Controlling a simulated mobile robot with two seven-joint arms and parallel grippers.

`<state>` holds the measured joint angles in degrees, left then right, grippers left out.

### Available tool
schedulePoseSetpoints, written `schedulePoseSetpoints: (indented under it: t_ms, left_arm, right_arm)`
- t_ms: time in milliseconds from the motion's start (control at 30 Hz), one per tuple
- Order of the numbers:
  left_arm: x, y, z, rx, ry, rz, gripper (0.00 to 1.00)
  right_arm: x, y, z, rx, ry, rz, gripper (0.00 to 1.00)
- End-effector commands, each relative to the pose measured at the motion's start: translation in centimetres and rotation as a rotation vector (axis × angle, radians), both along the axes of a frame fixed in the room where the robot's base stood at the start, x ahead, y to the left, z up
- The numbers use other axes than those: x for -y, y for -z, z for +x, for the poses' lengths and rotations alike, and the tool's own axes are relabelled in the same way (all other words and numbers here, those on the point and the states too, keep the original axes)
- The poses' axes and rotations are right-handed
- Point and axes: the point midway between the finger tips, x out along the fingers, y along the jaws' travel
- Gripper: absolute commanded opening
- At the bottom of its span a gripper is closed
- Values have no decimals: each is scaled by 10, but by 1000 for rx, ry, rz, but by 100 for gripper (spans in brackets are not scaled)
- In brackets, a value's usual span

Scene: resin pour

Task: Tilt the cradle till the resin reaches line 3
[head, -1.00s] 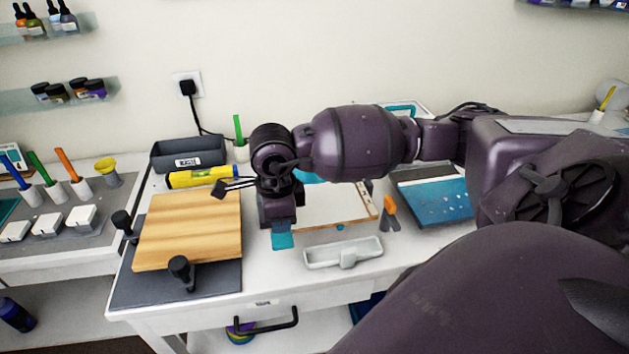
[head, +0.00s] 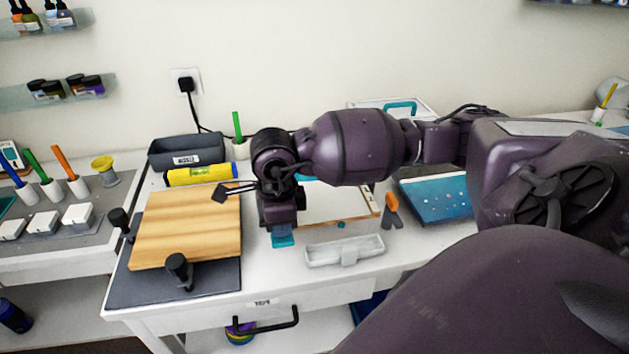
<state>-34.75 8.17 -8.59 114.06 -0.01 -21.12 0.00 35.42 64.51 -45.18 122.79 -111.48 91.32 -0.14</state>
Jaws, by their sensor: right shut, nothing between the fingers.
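My right gripper (head: 283,239) points down over the white table, with its teal fingertips together and nothing between them. It is between the wooden board and a pale grey trough. The trough (head: 345,251) has a small tab at its front and lies near the table's front edge. The wooden board (head: 187,229) lies on a dark base plate (head: 217,278) with black knobs at its left and front. I cannot tell which thing is the cradle, and I can make out no resin level or numbered lines. My left gripper is not in view.
A yellow cylinder (head: 200,174) and a dark grey bin (head: 187,152) stand behind the board. A white panel with a wooden edge (head: 335,206) is partly hidden by my arm. An orange-and-grey tool (head: 392,211) and a blue speckled panel (head: 437,201) lie to the right.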

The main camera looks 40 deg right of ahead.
Motion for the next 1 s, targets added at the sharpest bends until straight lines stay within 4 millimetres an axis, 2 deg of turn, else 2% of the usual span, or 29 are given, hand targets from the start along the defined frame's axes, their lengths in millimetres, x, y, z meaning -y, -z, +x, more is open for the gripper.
schedulePoseSetpoints:
  t_ms: [1000]
  left_arm:
    - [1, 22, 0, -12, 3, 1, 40]
  right_arm:
    - [0, 25, 0, -1, 0, 0, 0]
